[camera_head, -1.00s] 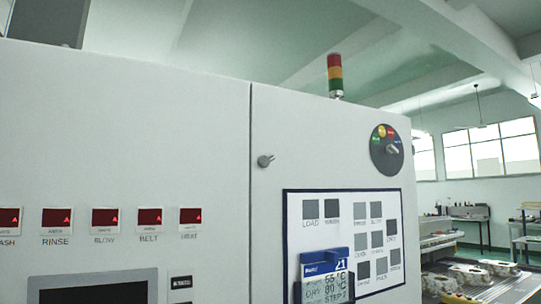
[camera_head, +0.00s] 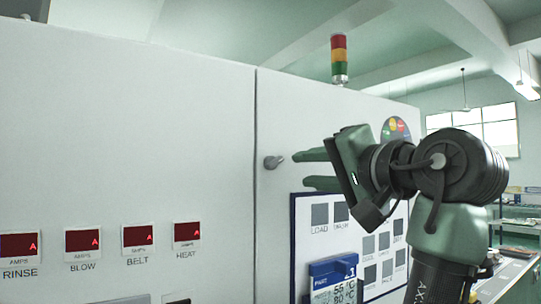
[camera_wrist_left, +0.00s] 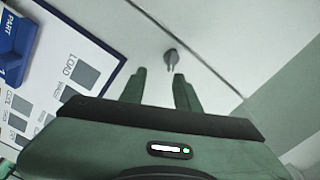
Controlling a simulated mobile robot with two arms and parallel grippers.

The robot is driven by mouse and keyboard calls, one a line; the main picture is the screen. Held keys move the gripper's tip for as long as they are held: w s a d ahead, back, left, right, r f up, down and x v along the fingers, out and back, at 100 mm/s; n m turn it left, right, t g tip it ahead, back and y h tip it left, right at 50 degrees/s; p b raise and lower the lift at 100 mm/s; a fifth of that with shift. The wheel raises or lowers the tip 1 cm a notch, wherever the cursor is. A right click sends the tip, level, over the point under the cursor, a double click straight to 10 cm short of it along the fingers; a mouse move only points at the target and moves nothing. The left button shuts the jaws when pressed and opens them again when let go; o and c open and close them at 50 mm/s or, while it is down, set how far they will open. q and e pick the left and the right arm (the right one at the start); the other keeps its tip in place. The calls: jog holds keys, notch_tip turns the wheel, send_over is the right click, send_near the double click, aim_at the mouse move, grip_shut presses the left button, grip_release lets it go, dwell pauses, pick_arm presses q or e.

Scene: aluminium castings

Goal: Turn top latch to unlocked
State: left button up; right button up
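The top latch (camera_head: 273,162) is a small grey metal knob with a short lever. It sits on the white cabinet door just right of the vertical seam. In the left wrist view the latch (camera_wrist_left: 171,57) lies just beyond the fingertips, close to the seam. My left gripper (camera_head: 300,169) is green, open and empty, with its two fingers pointing at the latch from the right. In the left wrist view the fingers (camera_wrist_left: 160,74) stand apart. A gap seems to remain between fingertips and latch. My right gripper is in neither view.
A blue-framed button panel (camera_head: 330,232) and a blue display unit (camera_head: 333,278) are on the door below my arm. A round colored dial (camera_head: 397,128) is partly hidden behind my arm. A signal tower (camera_head: 339,58) stands on top. Red displays (camera_head: 82,241) line the left panel.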

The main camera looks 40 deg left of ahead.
aim_at(277, 163)
pick_arm(q)
jog(key=shift+n+g, duration=0.3)
jog(key=a+p, duration=0.1)
jog(key=a, duration=0.1)
jog(key=a+r+p, duration=0.1)
jog(key=a, duration=0.1)
jog(key=w+a+p, duration=0.1)
jog(key=a, duration=0.1)
jog(key=shift+a+r+p, duration=0.15)
jog(key=shift+a+p, duration=0.15)
jog(key=shift+p, duration=0.1)
jog(key=shift+w+a, duration=0.1)
jog(key=shift+a, duration=0.35)
jog(key=shift+d, duration=0.15)
jog(key=shift+d, duration=0.1)
jog(key=shift+c, duration=1)
jog(key=c, duration=0.5)
